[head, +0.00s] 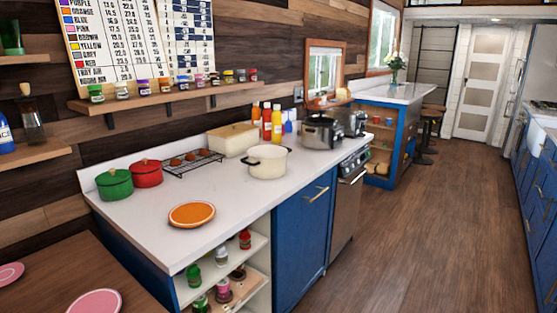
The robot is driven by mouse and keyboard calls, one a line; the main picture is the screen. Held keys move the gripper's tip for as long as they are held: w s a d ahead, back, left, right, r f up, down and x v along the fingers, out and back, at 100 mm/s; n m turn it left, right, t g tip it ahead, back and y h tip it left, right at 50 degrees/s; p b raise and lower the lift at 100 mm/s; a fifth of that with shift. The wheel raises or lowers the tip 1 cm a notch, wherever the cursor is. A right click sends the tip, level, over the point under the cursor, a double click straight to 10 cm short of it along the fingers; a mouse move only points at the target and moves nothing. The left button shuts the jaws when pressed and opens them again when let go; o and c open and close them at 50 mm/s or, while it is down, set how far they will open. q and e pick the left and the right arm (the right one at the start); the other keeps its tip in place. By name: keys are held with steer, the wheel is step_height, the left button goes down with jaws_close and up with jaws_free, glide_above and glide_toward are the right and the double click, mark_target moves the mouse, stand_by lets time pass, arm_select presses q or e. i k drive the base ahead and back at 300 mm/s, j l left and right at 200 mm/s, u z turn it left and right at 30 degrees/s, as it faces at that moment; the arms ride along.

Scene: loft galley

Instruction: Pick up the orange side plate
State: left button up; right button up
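The orange side plate (191,214) lies flat on the white countertop (222,226), near its front edge at the left end. It looks empty, and the counter around it is bare. Neither of my grippers shows in the head view.
Behind the plate stand a green pot (115,185), a red pot (146,173) and a wire rack (192,163) with brown items. A cream pot (266,163) stands to the right. Pink plates (96,302) lie on a wooden table (45,272) at lower left. The wooden floor (425,220) at right is clear.

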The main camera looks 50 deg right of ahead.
mark_target(194, 214)
steer(key=i+l, duration=0.2)
steer(key=l, duration=0.3)
steer(key=i+l+z, duration=0.1)
steer(key=l, duration=0.45)
steer(key=i+l, duration=0.25)
steer(key=l, duration=0.25)
steer(key=i+l+z, duration=0.1)
steer(key=l, duration=0.4)
steer(key=i+l, duration=0.3)
steer(key=l, duration=0.15)
steer(key=i+l+z, duration=0.1)
steer(key=l, duration=0.4)
steer(key=i+l+z, duration=0.1)
steer(key=i+l, duration=0.5)
steer(key=l, duration=0.3)
